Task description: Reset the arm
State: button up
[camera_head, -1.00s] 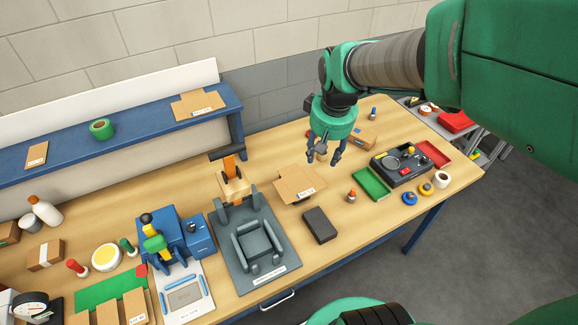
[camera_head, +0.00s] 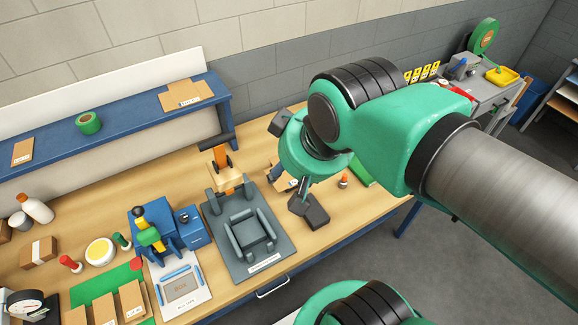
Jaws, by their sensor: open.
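My gripper (camera_head: 294,190) hangs over the wooden bench, right of the grey fixture with the chair-shaped cradle (camera_head: 250,232). It is open, and I see nothing held in it. My green wrist hides much of it. A dark finger shows just above and left of the black block (camera_head: 318,216); I cannot tell whether they touch. My forearm stretches in from the right and covers the right part of the bench.
The blue shelf (camera_head: 130,122) runs along the back left. A blue press (camera_head: 158,228), bottles and cartons crowd the left of the bench. A small orange-capped bottle (camera_head: 344,181) stands near my wrist. A grey side table (camera_head: 480,88) with a yellow tray is at the back right.

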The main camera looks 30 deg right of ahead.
jog(key=shift+f, duration=0.1)
jog(key=shift+f+b, duration=0.95)
jog(key=shift+b, duration=0.15)
dwell(0.7)
